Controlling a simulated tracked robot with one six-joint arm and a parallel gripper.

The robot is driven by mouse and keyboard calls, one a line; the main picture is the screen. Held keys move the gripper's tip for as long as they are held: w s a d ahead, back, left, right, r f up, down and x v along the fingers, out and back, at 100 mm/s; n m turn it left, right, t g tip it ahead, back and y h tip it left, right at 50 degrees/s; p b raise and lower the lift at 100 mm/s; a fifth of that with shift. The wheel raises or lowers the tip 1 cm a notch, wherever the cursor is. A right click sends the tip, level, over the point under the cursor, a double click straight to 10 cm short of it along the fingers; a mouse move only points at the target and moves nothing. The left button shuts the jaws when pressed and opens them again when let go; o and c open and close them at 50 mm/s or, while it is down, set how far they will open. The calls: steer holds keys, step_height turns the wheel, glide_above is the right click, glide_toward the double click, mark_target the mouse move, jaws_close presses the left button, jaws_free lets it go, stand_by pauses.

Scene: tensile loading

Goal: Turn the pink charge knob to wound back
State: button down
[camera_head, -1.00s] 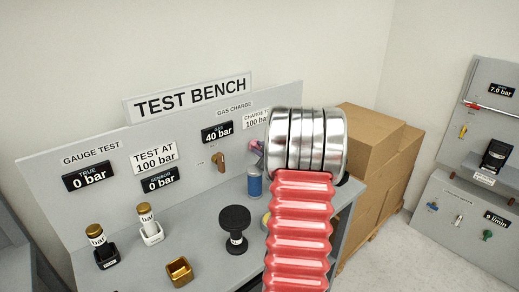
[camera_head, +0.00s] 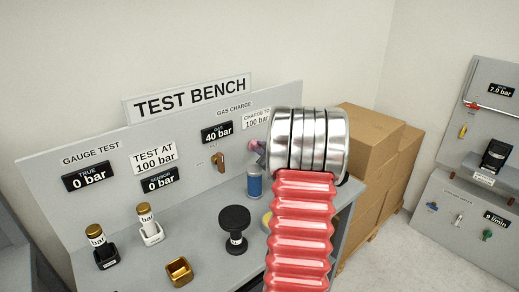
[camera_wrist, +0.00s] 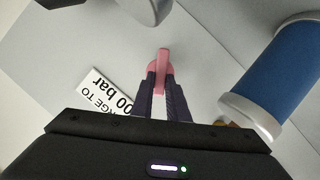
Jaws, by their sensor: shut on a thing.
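The pink charge knob (camera_wrist: 163,62) shows in the wrist view at the upper middle, against the grey panel. My gripper (camera_wrist: 162,82) is shut on it, with its two dark fingers on either side of the knob's upright bar. In the head view a small part of the pink knob (camera_head: 259,147) shows at the left edge of my arm. My arm hides the rest of the knob and the gripper there. The gas display (camera_head: 217,132) reads 40 bar. The "charge to 100 bar" label (camera_head: 256,119) is partly covered by my arm.
A blue cylinder with light ends (camera_head: 254,183) stands close to the knob; it is large at the right in the wrist view (camera_wrist: 275,75). A brown lever (camera_head: 219,162) is left of it. A black round-topped stand (camera_head: 234,222) is on the bench. Cardboard boxes (camera_head: 377,150) stand behind my arm.

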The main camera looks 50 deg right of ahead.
steer(key=shift+s+d+m+y, duration=0.1)
steer(key=shift+d+m+y, duration=0.05)
steer(key=shift+m+y, duration=0.45)
steer(key=shift+d+m+y, duration=0.15)
steer(key=shift+m+y, duration=0.25)
steer(key=shift+m, duration=0.3)
steer(key=shift+d+m+y, duration=0.25)
steer(key=shift+m+y, duration=0.45)
steer(key=shift+m, duration=0.2)
steer(key=shift+s, duration=0.1)
steer(key=c, duration=1.7)
jaws_free()
steer(key=shift+r, duration=0.1)
steer(key=shift+r, duration=0.1)
steer(key=v, duration=1.3)
steer(key=shift+s, duration=0.4)
